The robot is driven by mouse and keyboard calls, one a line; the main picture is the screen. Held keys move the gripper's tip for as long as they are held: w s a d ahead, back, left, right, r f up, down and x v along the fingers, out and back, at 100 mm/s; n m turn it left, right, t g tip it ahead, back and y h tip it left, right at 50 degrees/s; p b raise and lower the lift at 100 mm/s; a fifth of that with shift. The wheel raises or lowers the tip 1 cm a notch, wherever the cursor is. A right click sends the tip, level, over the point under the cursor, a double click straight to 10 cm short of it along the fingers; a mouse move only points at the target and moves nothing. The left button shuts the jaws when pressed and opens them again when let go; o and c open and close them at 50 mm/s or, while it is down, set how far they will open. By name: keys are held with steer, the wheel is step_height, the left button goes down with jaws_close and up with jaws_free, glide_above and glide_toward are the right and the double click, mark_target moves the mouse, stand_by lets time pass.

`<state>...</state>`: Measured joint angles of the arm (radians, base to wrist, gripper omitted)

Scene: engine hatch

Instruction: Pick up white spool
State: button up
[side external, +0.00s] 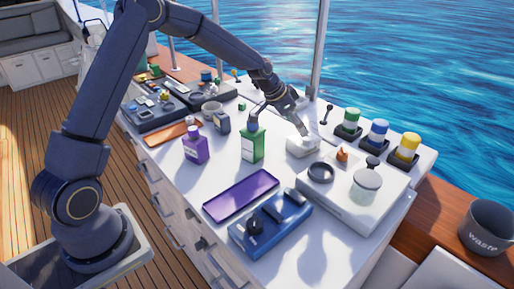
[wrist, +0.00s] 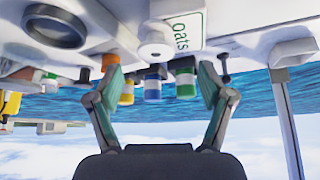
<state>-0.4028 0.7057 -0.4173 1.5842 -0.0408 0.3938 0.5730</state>
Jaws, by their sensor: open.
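In the side view my gripper (side external: 290,120) is low over the counter, beside a low white box (side external: 303,147). The spool's outline is hard to separate from the white things there.
A green bottle (side external: 252,143) stands close left of my gripper; a purple bottle (side external: 195,146) is farther left. A white unit (side external: 338,207) with a black ring and glass jar is in front. Coloured jars (side external: 379,134) line the right edge. A waste bin (side external: 487,228) is far right.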

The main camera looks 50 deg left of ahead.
mark_target(307, 136)
steer(key=x, duration=0.7)
steer(key=shift+d+r, duration=0.1)
steer(key=shift+d, duration=0.2)
steer(key=c, duration=1.3)
